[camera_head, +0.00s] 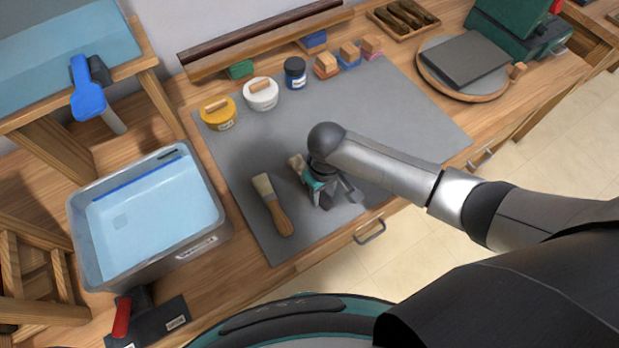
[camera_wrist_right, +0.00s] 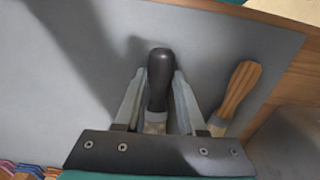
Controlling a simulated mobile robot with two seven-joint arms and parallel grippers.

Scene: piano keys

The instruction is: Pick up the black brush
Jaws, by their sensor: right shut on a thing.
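The black brush (camera_wrist_right: 160,78) is between the two fingers of my right gripper (camera_wrist_right: 158,92) in the right wrist view. Its rounded black handle points away from the palm, and its lower end is partly hidden by the gripper body. In the head view my right gripper (camera_head: 335,194) is low over the grey mat, shut on the brush. The pale bristles of the brush (camera_head: 296,163) stick out on its left, and the handle is mostly hidden there. I cannot tell whether the brush touches the mat. My left gripper is not in view.
A wooden-handled brush (camera_head: 272,205) lies on the grey mat (camera_head: 240,160) to the left of my gripper. A grey bin with water (camera_head: 215,238) stands at left. Yellow (camera_head: 218,113), white (camera_head: 261,94) and blue (camera_head: 295,73) jars line the mat's back.

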